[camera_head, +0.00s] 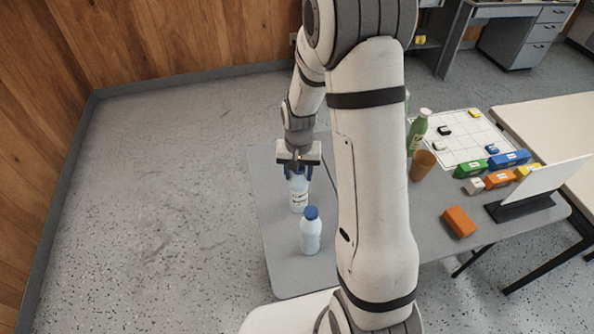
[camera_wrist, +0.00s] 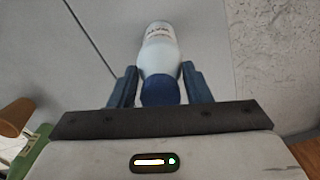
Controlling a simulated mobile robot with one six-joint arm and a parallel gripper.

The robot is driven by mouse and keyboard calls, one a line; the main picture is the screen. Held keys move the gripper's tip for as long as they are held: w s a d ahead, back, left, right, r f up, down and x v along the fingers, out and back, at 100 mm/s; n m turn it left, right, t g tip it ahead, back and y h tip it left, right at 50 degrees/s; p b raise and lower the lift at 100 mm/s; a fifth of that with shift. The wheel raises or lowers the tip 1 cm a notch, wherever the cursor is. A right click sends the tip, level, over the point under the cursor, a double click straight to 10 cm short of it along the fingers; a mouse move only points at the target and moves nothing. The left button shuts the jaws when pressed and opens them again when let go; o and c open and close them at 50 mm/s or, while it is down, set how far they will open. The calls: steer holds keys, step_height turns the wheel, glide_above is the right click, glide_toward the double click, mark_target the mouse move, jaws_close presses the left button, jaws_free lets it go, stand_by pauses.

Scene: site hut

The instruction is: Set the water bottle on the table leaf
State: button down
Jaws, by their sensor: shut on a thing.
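The water bottle (camera_head: 298,197), pale with a printed label and a blue cap, is upright in my gripper (camera_head: 296,171). In the wrist view the bottle (camera_wrist: 160,50) lies between the two blue fingers (camera_wrist: 160,88), which are shut on it near the cap. Its base shows against the grey table leaf (camera_head: 276,232) at the table's left end; I cannot tell whether it touches the surface. A second pale bottle with a blue cap (camera_head: 311,236) stands on the leaf, nearer the camera and slightly right. My arm hides the middle of the table.
A green bottle (camera_head: 417,133) and a brown cup (camera_head: 422,166) stand right of my arm. Beyond are a gridded board (camera_head: 462,150), several coloured blocks, an orange block (camera_head: 460,222) and a white panel on a black stand (camera_head: 520,208). Open floor (camera_head: 170,200) lies left of the leaf.

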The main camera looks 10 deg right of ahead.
steer(key=shift+r, duration=0.1)
steer(key=c, duration=0.7)
jaws_free()
steer(key=shift+c, duration=0.2)
step_height(320, 180, up, 11)
steer(key=shift+f+b, duration=0.1)
steer(key=shift+b, duration=0.75)
steer(key=s+r+n+t, duration=0.1)
steer(key=s+r, duration=0.4)
steer(key=s, duration=0.4)
steer(key=s+r+n+t, duration=0.2)
steer(key=s+r, duration=0.2)
steer(key=s, duration=0.6)
steer(key=shift+d+r+n, duration=0.2)
steer(key=shift+r+n, duration=0.1)
steer(key=shift+r, duration=0.1)
